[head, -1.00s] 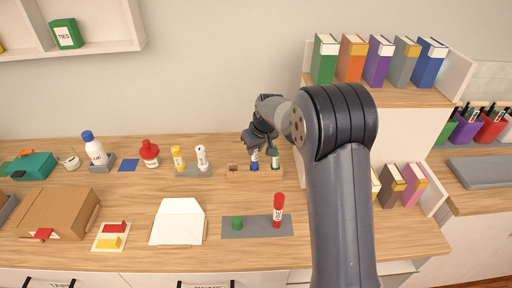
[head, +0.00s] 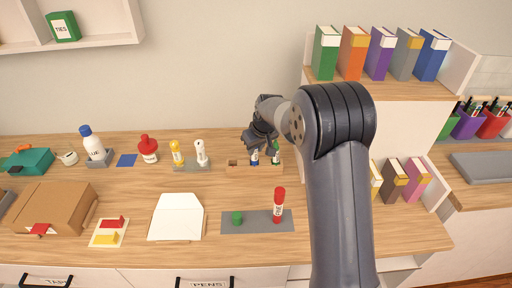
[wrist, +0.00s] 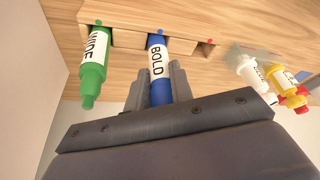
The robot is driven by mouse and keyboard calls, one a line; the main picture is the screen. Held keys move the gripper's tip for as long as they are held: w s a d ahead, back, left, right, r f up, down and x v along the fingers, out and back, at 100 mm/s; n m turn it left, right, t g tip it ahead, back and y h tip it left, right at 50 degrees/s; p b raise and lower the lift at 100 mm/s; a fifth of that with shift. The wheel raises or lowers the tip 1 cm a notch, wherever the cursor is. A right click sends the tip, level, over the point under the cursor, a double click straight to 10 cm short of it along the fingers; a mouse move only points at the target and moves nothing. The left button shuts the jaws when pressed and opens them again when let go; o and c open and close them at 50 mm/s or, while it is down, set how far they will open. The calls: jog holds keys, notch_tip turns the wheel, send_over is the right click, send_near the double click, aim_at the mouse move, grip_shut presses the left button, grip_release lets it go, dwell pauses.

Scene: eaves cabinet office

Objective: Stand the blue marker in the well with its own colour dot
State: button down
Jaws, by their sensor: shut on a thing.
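The blue marker (wrist: 158,65), labelled BOLD, is between the two fingers of my gripper (wrist: 158,88), which is shut on it. In the head view the blue marker (head: 254,158) is upright at the middle of the wooden block (head: 238,170), partly hidden by my gripper (head: 256,146). In the wrist view its far end meets the block (wrist: 128,37) at the middle well, beside a blue dot (wrist: 156,31). How deep it sits is hidden. The green marker (wrist: 94,60) stands in the neighbouring well. The third well (wrist: 205,49) looks empty, with a reddish dot (wrist: 210,41).
A red marker (head: 278,205) stands on a grey mat (head: 258,228) with a green piece (head: 237,218). Yellow (head: 177,152) and white (head: 201,153) bottles stand left of the block.

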jog(key=shift+f+b, duration=0.35)
jog(key=shift+f, duration=0.2)
jog(key=c, duration=1.2)
grip_release()
jog(key=shift+o, duration=0.2)
jog(key=b+v, duration=0.1)
jog(key=v, duration=1)
jog(key=shift+f, duration=0.15)
jog(key=p+x, duration=0.1)
jog(key=x, duration=0.9)
jog(key=shift+w+a+f, duration=0.1)
jog(key=shift+w+f, duration=0.1)
jog(key=shift+r+p, duration=0.35)
jog(key=shift+p, duration=0.05)
jog(key=shift+r, duration=0.15)
